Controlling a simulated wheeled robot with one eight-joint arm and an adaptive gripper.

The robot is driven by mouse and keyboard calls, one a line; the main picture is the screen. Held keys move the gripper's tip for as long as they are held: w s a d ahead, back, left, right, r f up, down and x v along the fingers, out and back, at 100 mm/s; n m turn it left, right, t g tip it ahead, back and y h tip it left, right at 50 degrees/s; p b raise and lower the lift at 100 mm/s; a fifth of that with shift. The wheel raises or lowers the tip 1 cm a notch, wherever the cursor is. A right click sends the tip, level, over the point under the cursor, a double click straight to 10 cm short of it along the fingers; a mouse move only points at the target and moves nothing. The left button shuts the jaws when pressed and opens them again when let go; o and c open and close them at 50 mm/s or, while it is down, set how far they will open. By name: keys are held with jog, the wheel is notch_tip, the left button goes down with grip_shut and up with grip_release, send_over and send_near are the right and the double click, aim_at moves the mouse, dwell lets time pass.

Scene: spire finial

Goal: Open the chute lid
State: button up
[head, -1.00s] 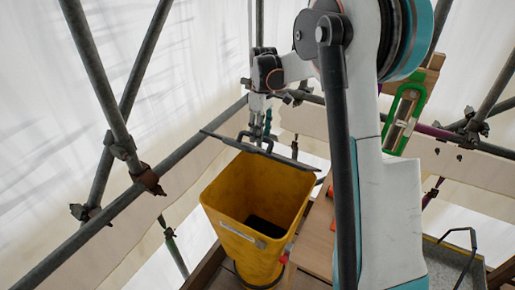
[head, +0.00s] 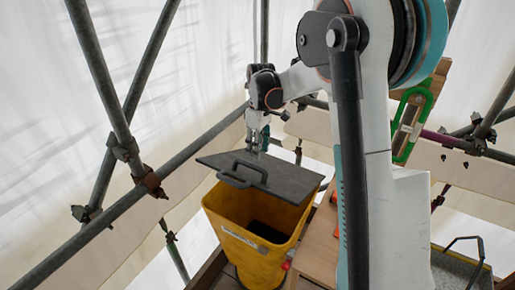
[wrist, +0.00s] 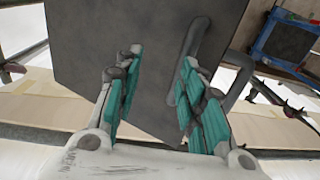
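The yellow chute (head: 255,255) has its mouth partly uncovered at the front. Its dark grey lid (head: 212,161) is partly raised and tilted, its handled face visible in the head view and its plate over the back of the mouth. The black loop handle (head: 235,180) stands out from that face. My gripper (head: 258,146) is at the lid's far edge. In the wrist view my gripper (wrist: 155,100) has its teal-padded fingers apart. The lid (wrist: 110,45) lies beyond them, and the handle (wrist: 197,45) is partly hidden by the right finger. Contact with the lid is unclear.
Scaffold tubes (head: 180,160) run along the left and behind the chute. A wooden board (head: 318,235) lies right of the chute. A green-framed tool (head: 410,122) hangs at the upper right. A grey tray (head: 460,265) is at the lower right.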

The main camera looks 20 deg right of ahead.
aim_at(235, 183)
jog(key=w+d+r+p, duration=0.1)
jog(key=d+r+p, duration=0.1)
jog(key=r+p, duration=0.2)
jog(key=w+d+r+p, duration=0.2)
jog(key=r+p, duration=0.2)
jog(key=r, duration=0.6)
jog(key=shift+w+d, duration=0.15)
jog(key=shift+d, duration=0.15)
dwell(0.8)
dwell(0.7)
